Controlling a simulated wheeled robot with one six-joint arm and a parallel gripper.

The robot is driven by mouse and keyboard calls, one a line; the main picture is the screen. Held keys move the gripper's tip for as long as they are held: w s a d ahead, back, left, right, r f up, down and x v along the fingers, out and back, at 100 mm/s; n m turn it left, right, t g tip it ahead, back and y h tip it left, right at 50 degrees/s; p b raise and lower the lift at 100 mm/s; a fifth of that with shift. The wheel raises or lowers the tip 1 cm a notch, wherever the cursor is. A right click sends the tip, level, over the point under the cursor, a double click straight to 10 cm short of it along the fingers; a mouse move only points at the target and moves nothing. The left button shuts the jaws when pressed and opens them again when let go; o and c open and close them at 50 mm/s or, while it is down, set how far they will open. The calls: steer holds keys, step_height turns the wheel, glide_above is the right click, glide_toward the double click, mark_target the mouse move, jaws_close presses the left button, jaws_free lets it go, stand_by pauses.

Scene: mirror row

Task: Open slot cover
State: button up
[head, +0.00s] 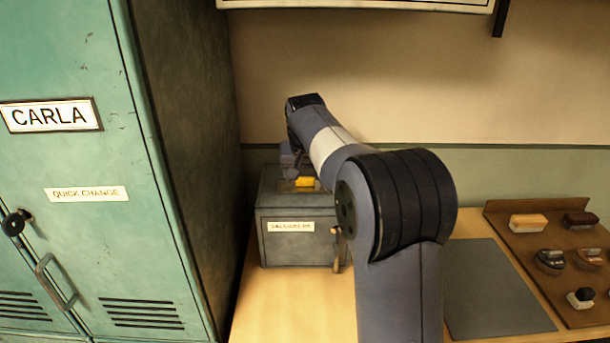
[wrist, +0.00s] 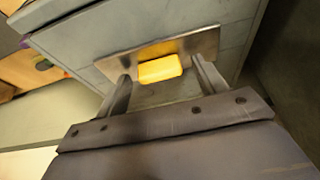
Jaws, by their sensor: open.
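A dark grey metal box (head: 278,245) with a small label (head: 291,227) on its front stands on the wooden counter. A yellow block (head: 305,182) is on the top of the box, partly behind my arm. In the wrist view the yellow block (wrist: 160,69) sits on a metal plate (wrist: 118,66) set in the box's top (wrist: 75,38). My gripper (wrist: 162,80) is open, one finger on each side of the yellow block. I cannot tell whether the fingers touch it. My arm hides the right part of the box in the head view.
A teal locker (head: 75,160) stands close on the left. A grey mat (head: 495,290) lies on the counter at right, beside a brown board (head: 530,235) holding several brushes and small items. A shelf or cabinet (head: 370,4) hangs above. A small brown handle (head: 337,245) is at the box's front right.

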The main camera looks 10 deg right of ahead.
steer(key=c, duration=1.4)
steer(key=shift+w+d+r+p, duration=0.1)
steer(key=shift+w+r+p, duration=0.1)
steer(key=shift+w+p, duration=0.35)
steer(key=w+p, duration=0.2)
steer(key=p, duration=0.1)
steer(key=shift+w+d, duration=0.25)
steer(key=shift+w+d+f+p, duration=0.15)
steer(key=shift+w+f+p, duration=0.05)
steer(key=shift+w+p, duration=0.55)
steer(key=o, duration=1.4)
